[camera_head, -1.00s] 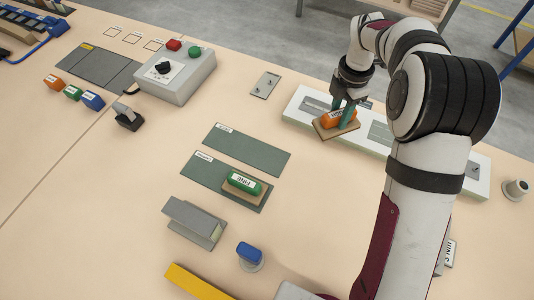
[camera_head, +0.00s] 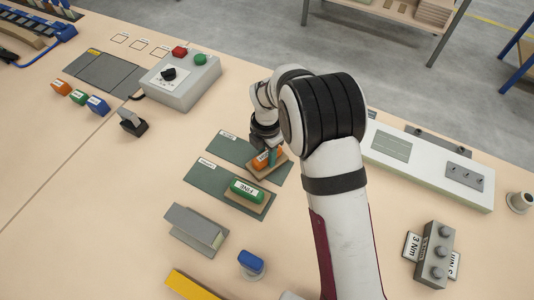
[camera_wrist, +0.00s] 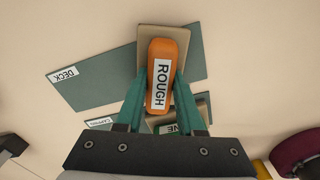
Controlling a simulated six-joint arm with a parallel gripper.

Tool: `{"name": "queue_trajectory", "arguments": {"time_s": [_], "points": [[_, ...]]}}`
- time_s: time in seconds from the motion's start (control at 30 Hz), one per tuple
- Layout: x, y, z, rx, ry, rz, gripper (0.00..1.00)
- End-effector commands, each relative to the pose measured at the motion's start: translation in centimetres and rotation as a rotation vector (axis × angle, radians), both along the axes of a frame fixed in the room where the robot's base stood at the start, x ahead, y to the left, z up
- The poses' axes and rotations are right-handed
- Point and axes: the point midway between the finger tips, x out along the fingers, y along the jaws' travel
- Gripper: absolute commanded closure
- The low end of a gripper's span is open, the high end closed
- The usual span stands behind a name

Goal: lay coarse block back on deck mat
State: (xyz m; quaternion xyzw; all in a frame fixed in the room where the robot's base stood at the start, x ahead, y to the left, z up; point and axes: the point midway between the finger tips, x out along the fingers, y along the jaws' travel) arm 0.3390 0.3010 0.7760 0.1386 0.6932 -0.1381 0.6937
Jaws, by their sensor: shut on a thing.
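The orange coarse block (camera_head: 262,160), labelled ROUGH, has a tan base and is held between the teal fingers of my gripper (camera_head: 268,153). In the wrist view the orange block (camera_wrist: 160,75) sits upright between both fingertips (camera_wrist: 160,88). The grey-green deck mat (camera_head: 228,146), labelled DECK in the wrist view (camera_wrist: 100,75), lies beneath. The block is over the mat's right part. I cannot tell whether its base touches the mat. My gripper and the block hide part of that end.
A green block (camera_head: 246,190) labelled FINE rests on the neighbouring mat (camera_head: 207,177), close in front. A grey control box (camera_head: 186,82) stands at the back left. A long pale panel (camera_head: 440,168) lies to the right. A grey bracket (camera_head: 195,230) stands nearer the front.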

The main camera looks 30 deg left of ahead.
Motion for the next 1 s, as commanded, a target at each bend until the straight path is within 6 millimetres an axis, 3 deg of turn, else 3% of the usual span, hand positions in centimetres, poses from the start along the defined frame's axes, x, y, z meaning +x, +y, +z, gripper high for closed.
{"name": "queue_trajectory", "arguments": {"time_s": [0.33,0.37,0.53,0.83,1.0], "points": [[0.0,0.0,-0.5,0.001,-0.001,0.000,1.00],[0.0,-0.1,-0.6,0.000,0.000,-0.001,0.61],[0.0,-0.1,-0.5,0.000,0.000,-0.001,0.33],[0.1,0.0,-0.1,0.001,-0.002,-0.001,0.33],[0.2,0.0,3.8,0.004,-0.005,0.000,0.33]]}}
